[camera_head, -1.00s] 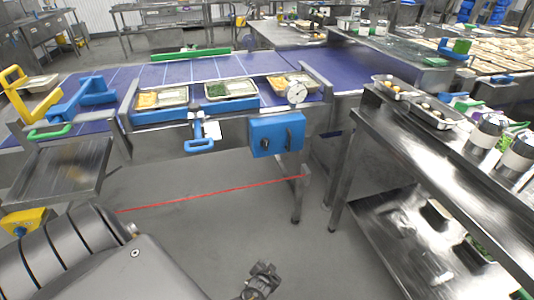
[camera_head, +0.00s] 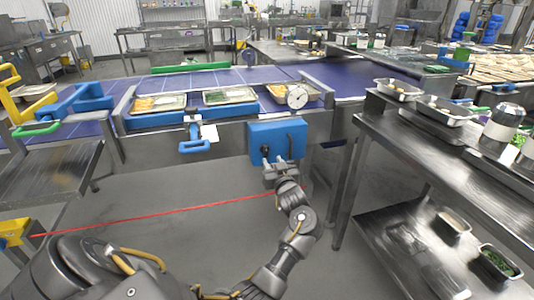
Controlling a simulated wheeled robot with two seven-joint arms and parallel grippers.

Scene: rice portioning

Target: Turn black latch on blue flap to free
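The blue flap (camera_head: 262,133) is a box-like blue panel on the front of the conveyor frame, just right of the picture's middle. A dark upright latch (camera_head: 290,145) shows on its right half, and a small round dark knob (camera_head: 265,150) on its left. My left gripper (camera_head: 273,162) is at the flap's lower edge, just below these dark parts. Its two fingers point up and look apart, with nothing seen between them. I cannot tell whether they touch the flap. My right gripper is not in view.
A blue handle (camera_head: 194,146) hangs left of the flap. Three food trays lie on the conveyor above, beside a round dial (camera_head: 297,97). A steel table (camera_head: 430,150) stands close on the right. A red line (camera_head: 150,218) crosses the open floor.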

